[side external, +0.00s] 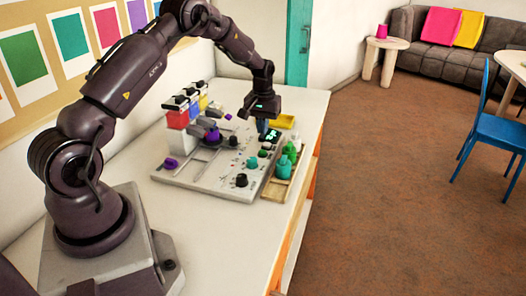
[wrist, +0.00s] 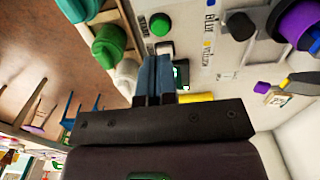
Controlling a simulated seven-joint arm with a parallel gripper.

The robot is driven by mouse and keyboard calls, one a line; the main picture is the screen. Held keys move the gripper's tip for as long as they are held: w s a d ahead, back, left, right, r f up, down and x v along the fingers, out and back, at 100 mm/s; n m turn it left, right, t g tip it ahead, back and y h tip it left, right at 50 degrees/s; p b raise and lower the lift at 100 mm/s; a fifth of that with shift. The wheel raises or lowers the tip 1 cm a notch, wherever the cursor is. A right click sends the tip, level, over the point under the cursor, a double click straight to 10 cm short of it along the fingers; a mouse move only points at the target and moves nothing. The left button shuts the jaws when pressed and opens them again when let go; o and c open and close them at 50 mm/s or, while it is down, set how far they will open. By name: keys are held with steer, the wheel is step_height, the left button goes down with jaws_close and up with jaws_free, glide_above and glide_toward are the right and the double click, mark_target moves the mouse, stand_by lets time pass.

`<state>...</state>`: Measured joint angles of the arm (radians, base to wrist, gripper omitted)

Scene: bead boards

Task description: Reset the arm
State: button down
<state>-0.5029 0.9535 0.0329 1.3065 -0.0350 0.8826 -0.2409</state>
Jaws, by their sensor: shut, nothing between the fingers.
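My gripper (side external: 262,126) hangs pointing down above the far right part of a grey panel board (side external: 214,184) on the white table. In the wrist view my gripper (wrist: 154,60) shows its two blue-grey fingers pressed together with nothing between them. The fingertips are over the board near a green button (wrist: 160,24) and a small lit display (wrist: 182,74). The lit display also shows in the side view (side external: 271,135), just below the gripper. I cannot tell whether the fingertips touch the board.
Green and white bottles (side external: 284,168) stand in a wooden tray (side external: 274,188) along the board's right side. Red, blue and yellow containers (side external: 178,118) stand at the back left. The table front (side external: 210,245) is clear.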

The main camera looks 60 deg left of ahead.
steer(key=shift+s+d+f+m+g, duration=0.2)
steer(key=shift+s+d+f, duration=0.1)
steer(key=shift+s, duration=0.25)
steer(key=shift+s+d+f+m+g, duration=0.1)
steer(key=shift+s+d+f+g, duration=0.15)
steer(key=shift+s, duration=0.3)
steer(key=s+d+r+m+t, duration=0.6)
steer(key=s+d+r+m, duration=0.2)
steer(key=s+d+r, duration=1.4)
step_height(320, 180, up, 4)
steer(key=shift+s+d+r, duration=0.1)
steer(key=shift+s+d, duration=0.05)
steer(key=shift+d, duration=1)
